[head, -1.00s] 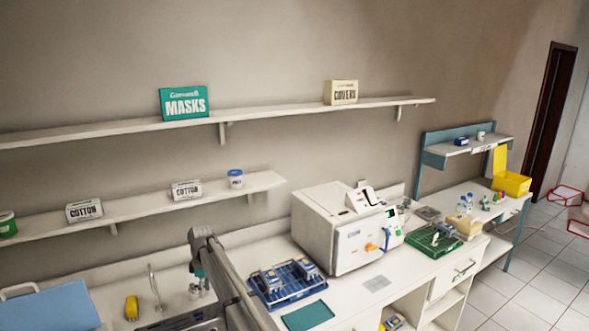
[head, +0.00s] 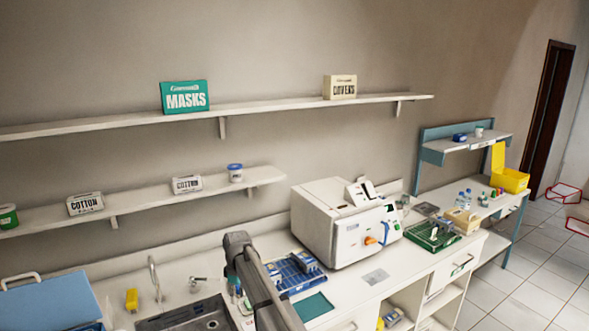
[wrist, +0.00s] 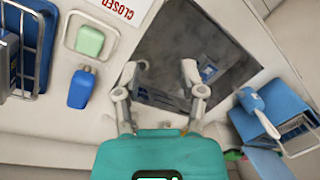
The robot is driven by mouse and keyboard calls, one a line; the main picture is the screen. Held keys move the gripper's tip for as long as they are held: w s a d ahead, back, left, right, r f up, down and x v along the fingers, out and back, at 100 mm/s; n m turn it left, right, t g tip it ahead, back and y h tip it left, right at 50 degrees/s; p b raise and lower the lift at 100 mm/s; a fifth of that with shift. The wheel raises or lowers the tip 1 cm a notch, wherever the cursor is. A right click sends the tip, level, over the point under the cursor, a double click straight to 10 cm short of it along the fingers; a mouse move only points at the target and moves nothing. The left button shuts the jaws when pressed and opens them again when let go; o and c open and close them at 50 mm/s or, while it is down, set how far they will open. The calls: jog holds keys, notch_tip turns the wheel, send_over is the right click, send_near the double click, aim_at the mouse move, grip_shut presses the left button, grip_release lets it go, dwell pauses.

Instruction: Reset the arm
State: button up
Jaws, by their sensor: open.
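My gripper (wrist: 160,98) shows in the wrist view, with its teal body at the bottom and its two grey fingers spread apart. It is open, with nothing held between the fingers. Beyond the fingertips is the dark sink basin (wrist: 215,42). My arm (head: 258,282) rises at the bottom middle of the head view, in front of the counter. The gripper itself cannot be made out in the head view.
The sink (head: 185,318) is left of my arm. A blue rack (head: 300,283) and a white machine (head: 335,235) stand to the right. A blue box (head: 45,305) stands at the left. In the wrist view, a blue bottle (wrist: 82,88) and green soap (wrist: 90,41) lie left of the basin.

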jog(key=s+d+f+m+b, duration=0.2)
jog(key=s+d+m, duration=0.2)
jog(key=s+d, duration=0.3)
jog(key=s+d+f+m+t+b, duration=0.1)
jog(key=s+d+f+m+b, duration=0.2)
jog(key=d, duration=1.3)
jog(key=s+d+f+m+b, duration=0.2)
jog(key=s+d+m, duration=0.4)
jog(key=s+d, duration=0.6)
jog(key=shift+s+d+f+t+b, duration=0.15)
jog(key=shift+d+f+t+b, duration=0.2)
jog(key=shift+f, duration=0.25)
